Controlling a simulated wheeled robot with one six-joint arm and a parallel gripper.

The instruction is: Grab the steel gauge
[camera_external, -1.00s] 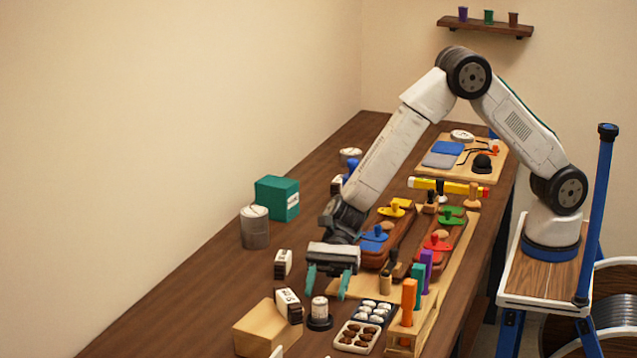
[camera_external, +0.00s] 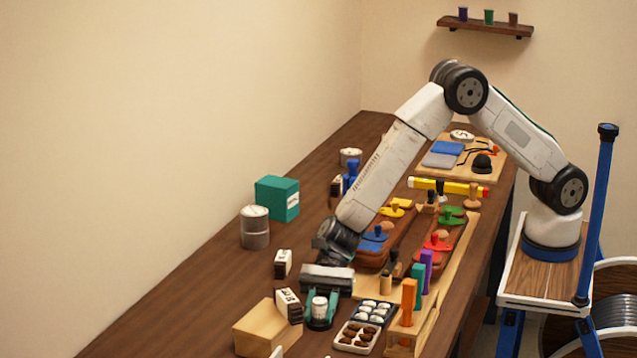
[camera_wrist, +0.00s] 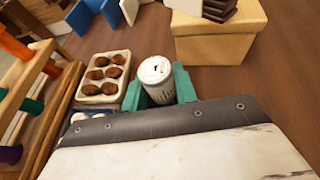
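The steel gauge, as far as I can tell, is the small grey cylinder (camera_external: 319,308) with a pale top, standing upright at the near end of the bench. In the wrist view the cylinder (camera_wrist: 157,82) stands between my two green fingers, its top facing the camera. My gripper (camera_external: 320,311) reaches down around it, one finger on each side. In the wrist view my gripper (camera_wrist: 160,88) shows no clear gap at either side, so it looks shut on the cylinder. The cylinder's lower part is hidden by the fingers.
A tan box (camera_external: 267,330) with a dark-and-white block on it stands close on the left. A tray of brown pieces (camera_external: 357,338) and a rack with coloured pegs (camera_external: 408,310) stand close on the right. A larger grey can (camera_external: 255,228) stands farther back.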

